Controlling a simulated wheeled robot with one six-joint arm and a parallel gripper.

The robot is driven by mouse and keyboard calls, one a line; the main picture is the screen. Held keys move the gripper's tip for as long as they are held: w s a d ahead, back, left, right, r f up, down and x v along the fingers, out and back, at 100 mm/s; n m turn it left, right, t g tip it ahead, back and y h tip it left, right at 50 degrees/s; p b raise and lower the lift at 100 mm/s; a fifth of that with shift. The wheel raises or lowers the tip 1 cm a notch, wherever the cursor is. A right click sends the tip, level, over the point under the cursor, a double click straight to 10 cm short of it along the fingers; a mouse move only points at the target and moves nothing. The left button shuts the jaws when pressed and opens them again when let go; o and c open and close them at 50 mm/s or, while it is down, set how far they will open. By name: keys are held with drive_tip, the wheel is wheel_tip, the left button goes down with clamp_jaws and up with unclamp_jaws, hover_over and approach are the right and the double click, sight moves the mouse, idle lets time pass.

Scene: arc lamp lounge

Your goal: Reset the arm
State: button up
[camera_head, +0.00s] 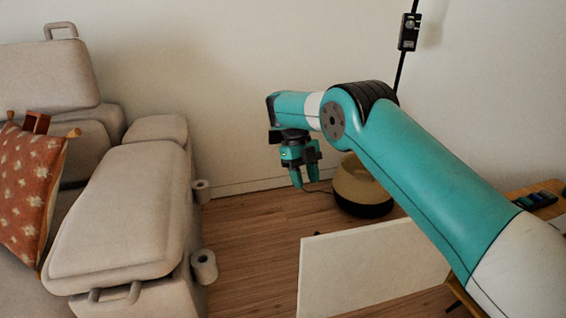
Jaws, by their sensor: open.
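My teal arm reaches in from the lower right and bends at a black-ringed joint near the middle of the view. My gripper (305,182) hangs down from its end with the fingers pointing at the floor. The fingers are apart, and nothing shows between them. The gripper is in the air, over the wood floor between the sofa and the white panel.
A beige sofa (120,215) with a rust patterned cushion (30,180) fills the left. Paper rolls (204,266) are at its side. A white panel (370,270) and a tan-and-black round container (362,188) stand right. Bare floor (250,240) lies between.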

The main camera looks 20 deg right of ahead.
drive_tip(key=s+a+r+n+t, duration=0.25)
drive_tip(key=s+r+n, duration=1.05)
drive_tip(key=n, duration=0.7)
drive_tip(key=s+a+r+n+t+y, duration=0.1)
drive_tip(key=s+a+n+y, duration=0.2)
drive_tip(key=s+n, duration=0.8)
drive_tip(key=s+a+r+n+t+y, duration=0.1)
drive_tip(key=s+a+n+y, duration=0.15)
drive_tip(key=s+n, duration=0.85)
wheel_tip(320, 180, up, 27)
drive_tip(key=s+m+p, duration=0.2)
drive_tip(key=p, duration=2.5)
drive_tip(key=shift+s, duration=0.15)
drive_tip(key=shift+d, duration=0.2)
